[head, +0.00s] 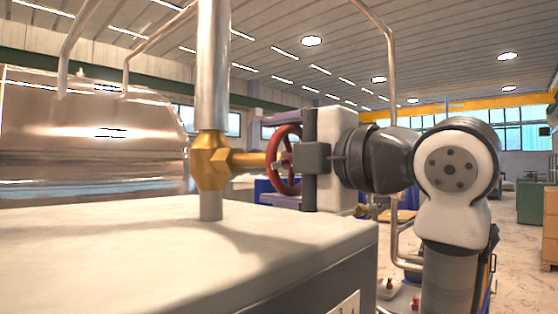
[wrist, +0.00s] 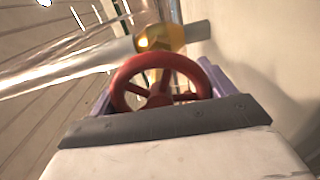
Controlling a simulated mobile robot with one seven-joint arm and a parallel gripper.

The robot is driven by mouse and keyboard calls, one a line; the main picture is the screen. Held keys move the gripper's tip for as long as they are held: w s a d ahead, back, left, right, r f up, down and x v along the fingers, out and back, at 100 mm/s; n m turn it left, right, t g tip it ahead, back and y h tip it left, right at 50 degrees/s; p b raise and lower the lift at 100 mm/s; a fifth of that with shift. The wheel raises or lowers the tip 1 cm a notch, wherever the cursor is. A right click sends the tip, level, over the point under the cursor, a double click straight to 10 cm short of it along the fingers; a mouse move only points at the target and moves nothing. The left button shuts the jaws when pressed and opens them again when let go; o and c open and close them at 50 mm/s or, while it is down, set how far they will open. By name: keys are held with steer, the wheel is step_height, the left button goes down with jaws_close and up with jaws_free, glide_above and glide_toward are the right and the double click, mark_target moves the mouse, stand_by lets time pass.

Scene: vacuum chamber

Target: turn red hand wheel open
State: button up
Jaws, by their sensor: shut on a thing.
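The red hand wheel (head: 284,160) stands upright in the head view, on the right end of a brass valve (head: 211,160) set in a vertical steel pipe (head: 213,62). My gripper (head: 292,158) reaches it from the right and is shut on it. In the wrist view the wheel (wrist: 160,84) shows its spokes and upper rim, with a purple finger on each side. The lower rim is hidden behind the dark edge of my gripper. The brass valve body (wrist: 160,40) shows behind the wheel.
A white-topped cabinet (head: 150,235) lies below the valve and fills the lower left. A large steel vessel (head: 90,135) stands behind at the left. A green cabinet (head: 531,200) stands far right. Open floor shows at the right.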

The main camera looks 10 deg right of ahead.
steer(key=shift+n, duration=2)
steer(key=o, duration=0.9)
steer(key=shift+s, duration=0.1)
steer(key=b+v, duration=0.4)
steer(key=v, duration=0.9)
steer(key=shift+s+d, duration=0.2)
steer(key=shift+s, duration=0.1)
